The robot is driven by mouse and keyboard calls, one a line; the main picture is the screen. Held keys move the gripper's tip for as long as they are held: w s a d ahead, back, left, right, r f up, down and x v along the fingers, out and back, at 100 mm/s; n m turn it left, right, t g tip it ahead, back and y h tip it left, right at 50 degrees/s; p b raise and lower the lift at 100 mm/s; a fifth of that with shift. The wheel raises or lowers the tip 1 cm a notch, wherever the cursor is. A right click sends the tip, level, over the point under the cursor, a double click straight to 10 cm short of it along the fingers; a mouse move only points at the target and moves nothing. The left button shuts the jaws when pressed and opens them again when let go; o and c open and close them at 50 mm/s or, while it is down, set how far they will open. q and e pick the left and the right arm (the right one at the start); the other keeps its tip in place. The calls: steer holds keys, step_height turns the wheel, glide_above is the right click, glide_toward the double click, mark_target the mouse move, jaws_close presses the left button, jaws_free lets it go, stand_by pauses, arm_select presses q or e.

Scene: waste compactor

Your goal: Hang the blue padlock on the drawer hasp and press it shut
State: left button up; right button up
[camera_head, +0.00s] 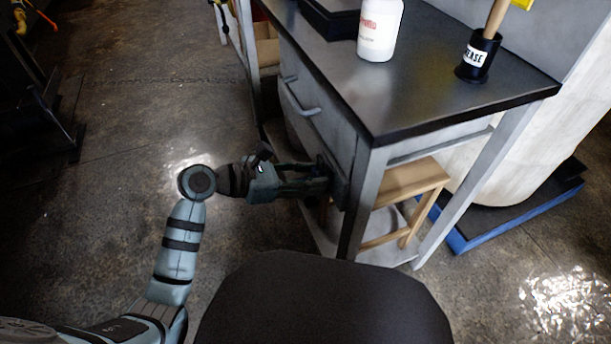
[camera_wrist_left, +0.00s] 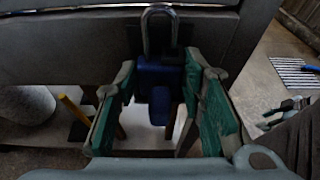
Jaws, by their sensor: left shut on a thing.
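The blue padlock (camera_wrist_left: 158,72) is upright between the fingers of my left gripper (camera_wrist_left: 160,85) in the left wrist view, its grey shackle pointing up in front of the grey cabinet front. My left gripper (camera_head: 328,182) is shut on the padlock's body, close to the cabinet's drawer side in the head view. The padlock cannot be made out in the head view. Dark metal beside the shackle may be the hasp; I cannot tell whether the shackle passes through it or is closed. My right gripper is out of view.
The grey workbench (camera_head: 385,118) carries a white bottle (camera_head: 380,30) and a black grease pot (camera_head: 478,58). A drawer handle (camera_head: 300,100) sticks out above my left gripper. A wooden stool (camera_head: 410,183) stands under the bench. The floor to the left is open.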

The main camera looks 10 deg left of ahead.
arm_select(q)
steer(key=shift+d+f, duration=0.1)
steer(key=shift+f, duration=0.1)
stand_by(0.3)
steer(key=o, duration=1.2)
steer(key=shift+c, duration=0.5)
steer(key=shift+s+a+r, duration=0.15)
steer(key=shift+a+r, duration=0.05)
steer(key=shift+a, duration=0.2)
steer(key=p+v, duration=0.2)
steer(key=v, duration=0.4)
